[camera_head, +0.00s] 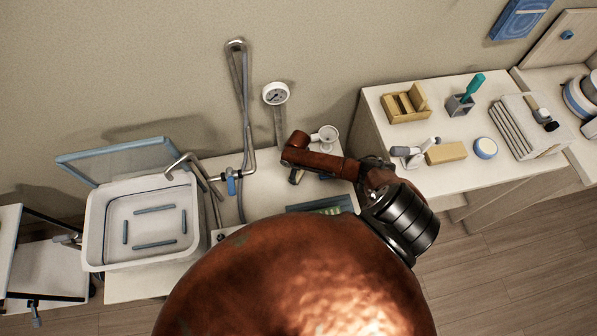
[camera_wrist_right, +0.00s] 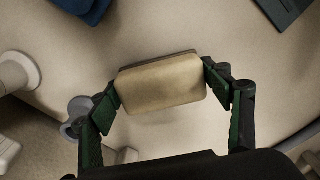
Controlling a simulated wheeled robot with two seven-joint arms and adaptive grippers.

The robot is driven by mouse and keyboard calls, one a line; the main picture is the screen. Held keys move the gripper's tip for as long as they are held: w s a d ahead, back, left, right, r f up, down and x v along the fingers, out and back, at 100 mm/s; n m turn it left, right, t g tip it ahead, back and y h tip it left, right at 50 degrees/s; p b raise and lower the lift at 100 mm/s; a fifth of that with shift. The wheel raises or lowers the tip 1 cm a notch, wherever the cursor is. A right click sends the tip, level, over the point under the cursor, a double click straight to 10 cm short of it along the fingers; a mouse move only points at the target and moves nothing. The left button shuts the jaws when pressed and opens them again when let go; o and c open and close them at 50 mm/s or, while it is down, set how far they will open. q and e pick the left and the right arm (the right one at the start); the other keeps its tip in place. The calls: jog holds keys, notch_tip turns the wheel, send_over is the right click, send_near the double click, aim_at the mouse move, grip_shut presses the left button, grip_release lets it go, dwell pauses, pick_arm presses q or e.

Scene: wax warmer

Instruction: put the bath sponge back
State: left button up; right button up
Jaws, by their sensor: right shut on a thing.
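The bath sponge (camera_wrist_right: 160,84) is a tan, rounded block with a thin darker edge. It lies between the two fingers of my right gripper (camera_wrist_right: 165,88), which press on its short ends in the right wrist view. A pale surface shows beyond it; I cannot tell the gap between them. In the head view my right gripper (camera_head: 296,176) points down over the pale counter (camera_head: 262,185), right of the tap. The sponge is too small and hidden there to make out clearly. My left gripper is not in view.
A white basin (camera_head: 98,228) with a raised clear lid (camera_head: 115,160) stands at left. A tap (camera_head: 231,182), a gauge (camera_head: 275,93) and a white cup (camera_head: 327,133) are near my arm. The right table holds a tan block (camera_head: 446,153), a wooden holder (camera_head: 405,105) and other items.

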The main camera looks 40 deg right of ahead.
jog(key=shift+f, duration=0.35)
dwell(0.3)
jog(key=o, duration=1.1)
jog(key=shift+r, duration=0.1)
jog(key=shift+r+p, duration=3.8)
jog(key=shift+r, duration=0.15)
